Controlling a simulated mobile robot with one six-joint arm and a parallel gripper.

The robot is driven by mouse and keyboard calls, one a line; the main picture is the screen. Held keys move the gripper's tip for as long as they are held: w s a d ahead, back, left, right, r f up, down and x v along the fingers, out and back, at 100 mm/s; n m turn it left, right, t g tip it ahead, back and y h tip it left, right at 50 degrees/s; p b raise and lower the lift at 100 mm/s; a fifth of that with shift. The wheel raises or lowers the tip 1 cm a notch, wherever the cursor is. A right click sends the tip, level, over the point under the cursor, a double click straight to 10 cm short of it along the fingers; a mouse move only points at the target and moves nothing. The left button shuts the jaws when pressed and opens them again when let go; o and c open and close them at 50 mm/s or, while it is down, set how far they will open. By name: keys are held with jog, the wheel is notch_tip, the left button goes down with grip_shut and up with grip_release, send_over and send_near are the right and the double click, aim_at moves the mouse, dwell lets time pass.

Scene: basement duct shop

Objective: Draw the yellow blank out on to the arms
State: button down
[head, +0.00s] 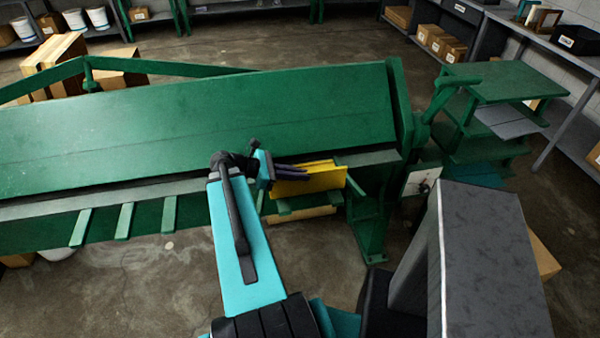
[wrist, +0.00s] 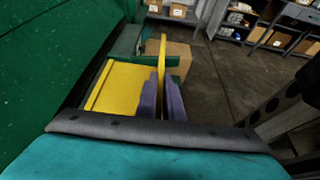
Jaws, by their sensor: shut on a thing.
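The yellow blank (head: 318,182) is at the front edge of the long green machine, right of centre in the head view. In the wrist view the yellow blank (wrist: 122,84) shows a flat part beside the machine and an upright strip. My gripper (head: 305,172) has its purple fingers on either side of that strip, and they are shut on it. The fingers also show in the wrist view (wrist: 162,84). Several short green arms (head: 125,221) stick out from the machine's front. Green ends (head: 285,208) show just below the blank. Whether the blank touches them is unclear.
The machine's broad green panel (head: 200,115) rises behind the blank. A green end frame (head: 370,222) stands to its right. A green stepped stand (head: 505,80) is at the far right. A grey block (head: 490,260) is at the front right. The floor (head: 120,290) at front left is clear.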

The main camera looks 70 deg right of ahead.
jog(key=c, duration=1.8)
grip_release()
jog(key=shift+w, duration=0.1)
jog(key=b+v, duration=0.3)
jog(key=v, duration=1)
jog(key=shift+w+a+r, duration=0.15)
jog(key=shift+w+r, duration=0.05)
jog(key=shift+w, duration=0.05)
